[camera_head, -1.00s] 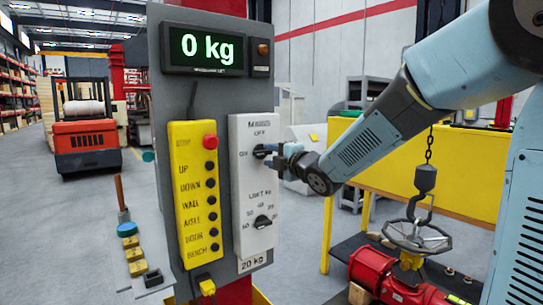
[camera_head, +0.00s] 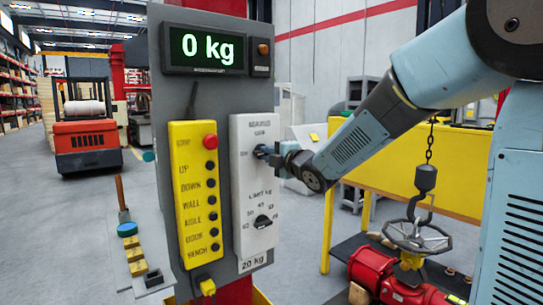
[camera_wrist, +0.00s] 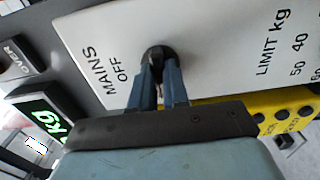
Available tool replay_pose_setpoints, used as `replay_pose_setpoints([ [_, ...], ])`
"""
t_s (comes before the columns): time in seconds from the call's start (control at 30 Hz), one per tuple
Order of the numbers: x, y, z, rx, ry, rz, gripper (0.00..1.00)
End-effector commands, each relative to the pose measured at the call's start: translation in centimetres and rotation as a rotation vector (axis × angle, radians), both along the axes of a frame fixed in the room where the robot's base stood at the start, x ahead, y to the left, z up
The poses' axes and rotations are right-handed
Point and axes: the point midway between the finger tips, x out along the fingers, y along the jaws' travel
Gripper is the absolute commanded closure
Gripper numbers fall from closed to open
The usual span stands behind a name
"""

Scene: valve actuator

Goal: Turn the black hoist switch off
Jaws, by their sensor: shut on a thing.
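The black hoist switch is a round knob (camera_head: 261,150) under the MAINS lettering on the white panel (camera_head: 242,190). My gripper (camera_head: 269,151) reaches it from the right, and its blue fingers cover much of the knob. In the wrist view, the fingers of my gripper (camera_wrist: 160,78) stand one on each side of the black knob (camera_wrist: 157,54) and are shut on it. The word OFF (camera_wrist: 117,82) is printed beside the knob. I cannot tell where the knob's pointer points. The display (camera_head: 207,50) above reads 0 kg.
A black LIMIT kg knob (camera_head: 263,222) sits lower on the white panel. A yellow button box (camera_head: 196,190) with a red button (camera_head: 210,142) is mounted left of it. A hook (camera_head: 425,178) hangs over a handwheel (camera_head: 417,237) on a red valve (camera_head: 382,278) at right.

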Motion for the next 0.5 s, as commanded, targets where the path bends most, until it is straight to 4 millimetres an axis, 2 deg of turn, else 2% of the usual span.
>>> replay_pose_setpoints([
  [0.1,0.0,0.0,-0.2,-0.003,0.004,-0.001,1.0],
  [0.13,0.0,-1.2,-0.2,-0.003,0.004,-0.005,1.0],
  [0.2,0.0,-0.6,-0.3,-0.001,0.005,-0.003,1.0],
  [0.5,0.1,-0.3,-0.3,0.057,0.047,-0.005,1.0],
])
